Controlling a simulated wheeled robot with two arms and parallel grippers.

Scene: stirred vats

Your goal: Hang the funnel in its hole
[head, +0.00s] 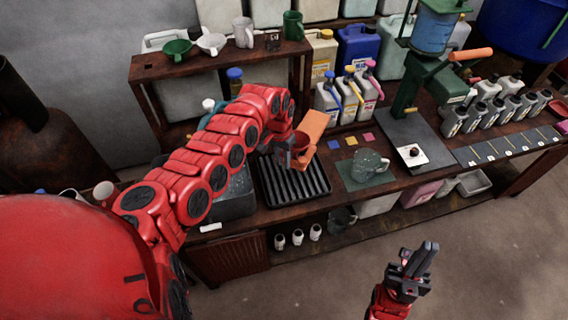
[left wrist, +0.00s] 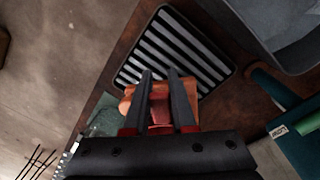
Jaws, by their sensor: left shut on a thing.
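A green funnel (head: 177,48) and a white funnel (head: 211,42) sit on the raised wooden shelf (head: 160,68). My right gripper (head: 418,257) is in front of the bench, apart from everything.
The ribbed tray (head: 268,190) lies below my left gripper. A glass jug (head: 368,166) stands on a green mat to its right. Jugs with coloured caps (head: 350,92) stand behind. A green press (head: 428,75) is further right. The floor before the bench is clear.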

